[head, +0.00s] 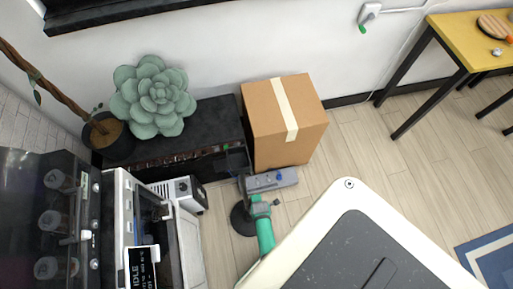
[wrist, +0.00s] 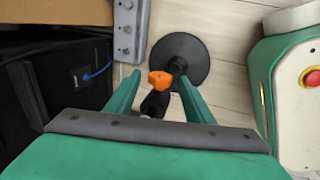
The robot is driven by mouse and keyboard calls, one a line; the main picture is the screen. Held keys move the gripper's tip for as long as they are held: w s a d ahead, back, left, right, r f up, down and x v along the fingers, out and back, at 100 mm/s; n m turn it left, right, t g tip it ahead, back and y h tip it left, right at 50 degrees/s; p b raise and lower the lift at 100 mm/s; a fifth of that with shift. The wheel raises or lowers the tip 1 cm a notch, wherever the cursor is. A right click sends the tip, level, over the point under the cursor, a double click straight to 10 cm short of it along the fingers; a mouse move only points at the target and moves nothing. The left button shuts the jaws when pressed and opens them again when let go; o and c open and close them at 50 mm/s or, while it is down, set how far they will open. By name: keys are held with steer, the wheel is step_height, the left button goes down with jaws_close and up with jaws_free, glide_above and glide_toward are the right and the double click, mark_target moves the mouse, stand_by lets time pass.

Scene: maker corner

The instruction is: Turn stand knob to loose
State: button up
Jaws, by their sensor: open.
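The stand shows in the wrist view as a round black base (wrist: 193,51) on the floor with a dark post rising toward the camera. Its orange knob (wrist: 161,79) is on the post near the picture's middle. My gripper (wrist: 159,85) is open, with one green finger to the left and one to the right of the knob. I cannot tell whether either finger touches it. In the head view the stand's black base (head: 240,219) is partly hidden by my green arm end (head: 262,225), and I cannot make out the orange knob there.
A cardboard box (head: 285,115) stands against the wall behind the stand. A black cabinet (head: 205,125) bears a large succulent (head: 153,97). Machines stand at left; wooden floor is open at right.

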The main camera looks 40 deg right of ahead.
steer(key=shift+f, duration=0.35)
steer(key=c, duration=1)
steer(key=shift+c, duration=0.2)
steer(key=t, duration=0.1)
steer(key=t+h, duration=0.1)
steer(key=shift+s+a+f+t+h, duration=0.2)
steer(key=shift+s+t+h, duration=0.1)
steer(key=shift+t, duration=0.1)
steer(key=shift+s+a+f+t+h, duration=0.1)
steer(key=shift+t+h, duration=0.45)
steer(key=shift+t, duration=0.35)
steer(key=shift+s+f+t+h, duration=0.1)
steer(key=shift+t+h, duration=0.45)
steer(key=shift+t, duration=0.35)
steer(key=shift+f+t+h, duration=0.1)
steer(key=shift+t+h, duration=0.4)
steer(key=shift+t, duration=0.4)
